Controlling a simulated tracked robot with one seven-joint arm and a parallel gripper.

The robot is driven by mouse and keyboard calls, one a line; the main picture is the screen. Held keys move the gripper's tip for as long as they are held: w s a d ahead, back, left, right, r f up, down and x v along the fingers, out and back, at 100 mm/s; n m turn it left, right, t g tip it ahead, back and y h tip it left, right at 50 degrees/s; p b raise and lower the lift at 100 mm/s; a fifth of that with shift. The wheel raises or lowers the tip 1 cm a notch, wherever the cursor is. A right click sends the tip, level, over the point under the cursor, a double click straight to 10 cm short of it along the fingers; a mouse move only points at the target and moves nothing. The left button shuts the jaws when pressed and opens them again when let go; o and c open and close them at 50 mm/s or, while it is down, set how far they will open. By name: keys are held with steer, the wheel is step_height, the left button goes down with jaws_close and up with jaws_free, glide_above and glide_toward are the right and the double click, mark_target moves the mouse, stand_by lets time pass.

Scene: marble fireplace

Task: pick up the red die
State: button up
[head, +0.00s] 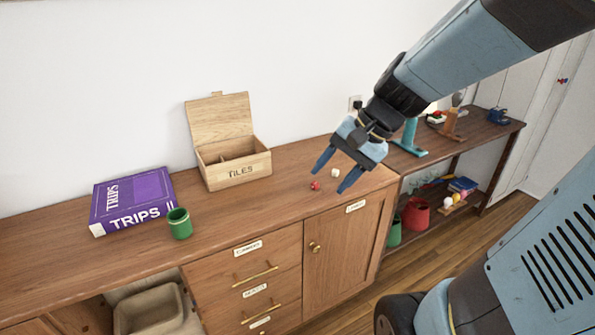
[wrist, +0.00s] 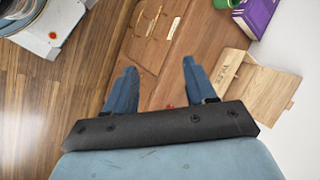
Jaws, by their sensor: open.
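A small red die (head: 315,186) lies on the wooden cabinet top, close to its front edge. A cream-white die (head: 334,173) lies a little to its right and farther back. My gripper (head: 329,181) is open and empty, pointing down above the cabinet top near both dice. In the head view the red die shows just below and left of the left fingertip; the exact height gap cannot be told. In the wrist view my gripper (wrist: 159,66) has both blue fingers spread, and a bit of the red die (wrist: 169,106) shows between their bases, at the edge of the dark palm.
An open wooden tiles box (head: 236,170), a purple game box (head: 133,200) and a green cup (head: 179,223) stand to the left on the cabinet (head: 260,214). A lower shelf unit (head: 470,134) with assorted items stands right. The top around the dice is clear.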

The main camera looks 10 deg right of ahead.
steer(key=w+f+m+y, duration=0.4)
steer(key=w+m, duration=0.2)
steer(key=w, duration=0.1)
steer(key=m+t+h, duration=0.3)
steer(key=m+t, duration=0.6)
steer(key=m, duration=0.8)
glide_toward(318, 184)
steer(key=x, duration=0.9)
steer(key=shift+w+a, duration=0.15)
steer(key=shift+a, duration=0.05)
steer(key=shift+y, duration=0.3)
jaws_close()
